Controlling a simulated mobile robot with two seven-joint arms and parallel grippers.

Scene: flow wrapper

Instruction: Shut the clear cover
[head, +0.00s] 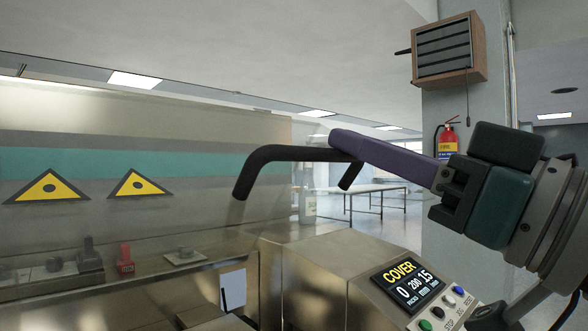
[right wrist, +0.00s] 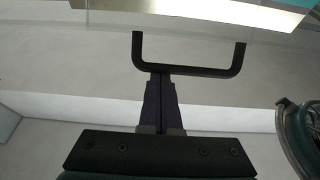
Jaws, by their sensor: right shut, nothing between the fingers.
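The clear cover (head: 150,225) fills the left of the head view as a see-through panel with a teal band and two yellow warning triangles. Its black bar handle (head: 285,153) sticks out at the panel's right side. The handle also shows in the right wrist view (right wrist: 205,72) as a U-shaped bar. My right gripper (head: 338,141) has purple fingers, shut with nothing between them. Its fingertips (right wrist: 160,76) lie at the handle's bar, overlapping it in the head view; I cannot tell whether they press on it. My left gripper is not in view.
A metal machine housing with a control panel (head: 412,283) reading COVER stands below my right arm. Red and dark parts (head: 124,258) show low behind the panel. A pillar (head: 455,200) with a fire extinguisher (head: 447,137) stands behind my right gripper. Tables are far back.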

